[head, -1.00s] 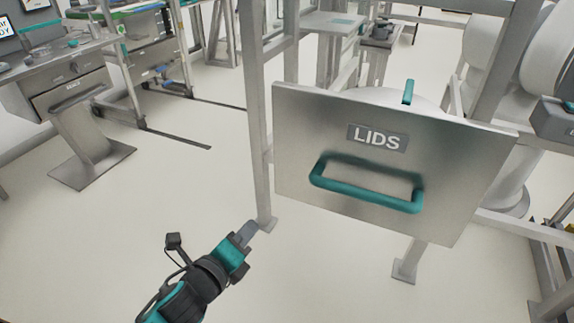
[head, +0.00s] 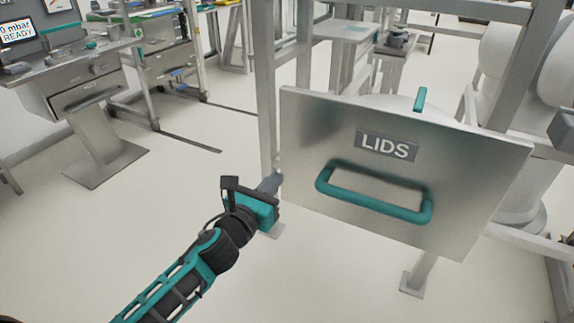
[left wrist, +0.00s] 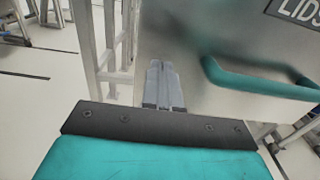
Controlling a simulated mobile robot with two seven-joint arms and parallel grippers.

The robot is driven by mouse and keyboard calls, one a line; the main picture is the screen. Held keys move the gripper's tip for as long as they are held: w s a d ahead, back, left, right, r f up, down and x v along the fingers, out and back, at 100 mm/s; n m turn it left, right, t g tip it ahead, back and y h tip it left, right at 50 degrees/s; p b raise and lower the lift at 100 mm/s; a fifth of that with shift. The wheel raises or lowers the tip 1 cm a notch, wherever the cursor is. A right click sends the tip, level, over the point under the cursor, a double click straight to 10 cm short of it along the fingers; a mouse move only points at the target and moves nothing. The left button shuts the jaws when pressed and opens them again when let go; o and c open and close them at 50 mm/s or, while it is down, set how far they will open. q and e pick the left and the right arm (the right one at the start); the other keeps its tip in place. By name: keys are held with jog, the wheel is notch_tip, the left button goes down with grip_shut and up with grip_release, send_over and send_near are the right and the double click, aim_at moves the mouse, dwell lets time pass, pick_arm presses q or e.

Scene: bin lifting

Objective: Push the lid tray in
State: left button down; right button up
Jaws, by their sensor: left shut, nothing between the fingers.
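The lid tray shows its steel front panel (head: 300,130), marked LIDS, in the right half of the head view. A teal bar handle (head: 375,194) is fixed across the panel. The panel stands out in front of the frame posts. My left gripper (head: 276,180) is shut and empty, near the panel's left edge below the label's height. In the left wrist view the closed fingers (left wrist: 164,82) point toward the panel (left wrist: 185,50), left of the handle (left wrist: 255,80). I cannot tell whether the fingertips touch the panel. My right gripper is in neither view.
A metal frame post (head: 266,90) stands just left of the panel. A small teal handle (head: 420,99) rises behind the panel's top edge. A steel bench with a drawer (head: 85,90) stands at the far left. The floor (head: 110,230) between is clear.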

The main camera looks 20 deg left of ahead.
aim_at(293, 159)
pick_arm(q)
jog(key=w, duration=0.5)
jog(key=shift+w+d, duration=0.1)
jog(key=shift+w, duration=0.65)
jog(key=shift+w, duration=0.15)
